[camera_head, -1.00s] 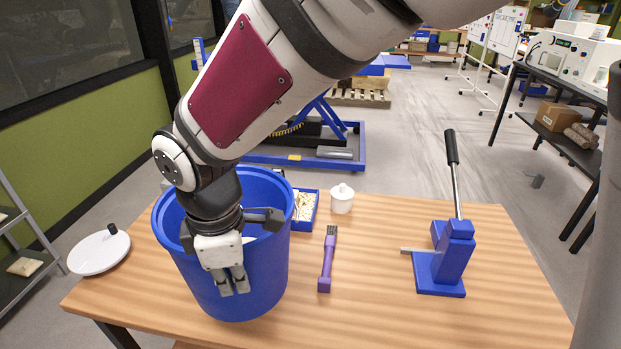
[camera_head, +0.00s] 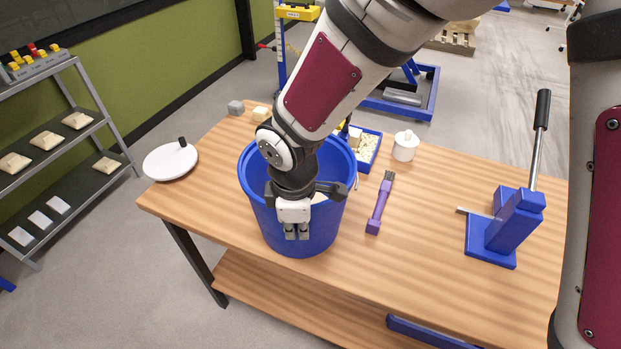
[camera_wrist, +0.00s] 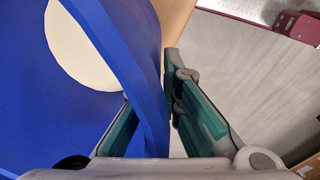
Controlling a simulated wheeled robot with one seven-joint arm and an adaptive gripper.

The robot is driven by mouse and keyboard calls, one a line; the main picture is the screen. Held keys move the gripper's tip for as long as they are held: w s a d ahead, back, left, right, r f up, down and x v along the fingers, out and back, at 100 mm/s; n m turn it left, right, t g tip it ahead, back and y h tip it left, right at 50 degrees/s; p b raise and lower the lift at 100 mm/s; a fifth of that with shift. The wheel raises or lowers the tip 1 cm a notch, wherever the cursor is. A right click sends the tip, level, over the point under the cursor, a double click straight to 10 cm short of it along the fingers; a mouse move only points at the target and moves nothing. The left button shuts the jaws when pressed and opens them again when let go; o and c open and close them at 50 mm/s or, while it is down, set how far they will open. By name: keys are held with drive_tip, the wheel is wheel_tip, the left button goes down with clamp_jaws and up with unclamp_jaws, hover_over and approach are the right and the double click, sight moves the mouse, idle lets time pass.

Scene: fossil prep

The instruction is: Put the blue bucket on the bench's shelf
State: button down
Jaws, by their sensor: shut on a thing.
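The blue bucket (camera_head: 262,216) stands upright on the wooden bench top, near its front left edge. My gripper (camera_head: 297,232) points down at the bucket's near side and is shut on its rim. In the wrist view the bucket's rim (camera_wrist: 148,80) runs between the two fingers of my gripper (camera_wrist: 160,112). Something pale and round (camera_wrist: 80,45) shows inside the bucket. The bench's shelf (camera_head: 262,298) is a wooden board below the top; its left part shows and looks bare. A blue item (camera_head: 435,333) is at the shelf's front right.
A metal rack (camera_head: 60,150) stands at the left. The floor before the bench is clear.

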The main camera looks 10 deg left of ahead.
drive_tip(key=shift+f, duration=0.1)
drive_tip(key=c, duration=2.2)
unclamp_jaws()
drive_tip(key=shift+f, duration=0.1)
drive_tip(key=o, duration=0.4)
